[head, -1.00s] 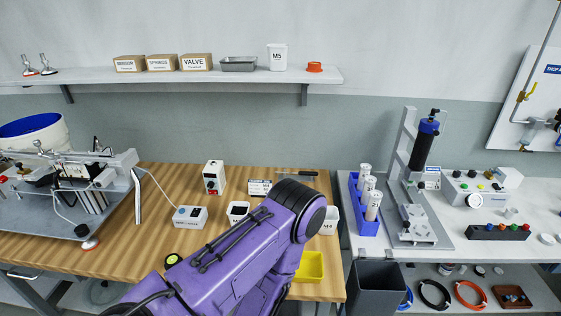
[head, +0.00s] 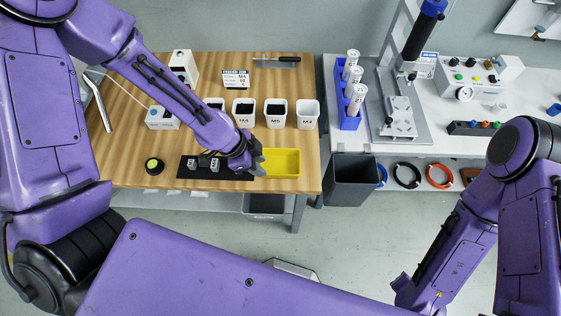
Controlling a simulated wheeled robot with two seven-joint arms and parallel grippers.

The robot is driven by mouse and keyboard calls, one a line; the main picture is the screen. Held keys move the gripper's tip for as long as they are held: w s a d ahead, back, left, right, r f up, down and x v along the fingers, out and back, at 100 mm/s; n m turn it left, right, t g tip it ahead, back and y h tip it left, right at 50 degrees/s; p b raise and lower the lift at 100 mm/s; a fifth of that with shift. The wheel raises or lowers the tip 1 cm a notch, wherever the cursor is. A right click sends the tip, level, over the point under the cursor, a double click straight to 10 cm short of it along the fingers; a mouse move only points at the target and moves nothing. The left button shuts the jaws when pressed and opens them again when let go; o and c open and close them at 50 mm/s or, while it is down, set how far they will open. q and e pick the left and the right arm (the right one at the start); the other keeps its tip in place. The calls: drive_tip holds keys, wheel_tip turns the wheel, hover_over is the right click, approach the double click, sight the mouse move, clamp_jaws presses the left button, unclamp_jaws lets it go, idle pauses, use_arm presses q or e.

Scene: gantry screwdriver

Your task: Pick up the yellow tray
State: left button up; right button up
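The yellow tray (head: 284,162) lies on the wooden bench near its front edge, at the right end of a black mat. It looks empty, and its left end is partly hidden by my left gripper. My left gripper (head: 257,160) points down at the tray's left side, very close to it. Its fingers are small and partly hidden by my wrist, so I cannot tell whether they are open or touch the tray. My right arm is at the lower right, away from the bench, and its gripper does not show.
White bins (head: 275,113) stand in a row behind the tray. The black mat (head: 225,172) holds small grey blocks. A dark waste bin (head: 353,180) stands right of the bench. A screwdriver (head: 277,61) lies at the back.

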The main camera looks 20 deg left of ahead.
sight(280, 164)
use_arm(q)
drive_tip(key=shift+m, duration=0.7)
drive_tip(key=x, duration=0.6)
drive_tip(key=p+x, duration=0.1)
drive_tip(key=x, duration=0.2)
drive_tip(key=shift+w+d+f, duration=0.15)
drive_tip(key=shift+w+f, duration=0.15)
drive_tip(key=shift+w, duration=0.15)
clamp_jaws()
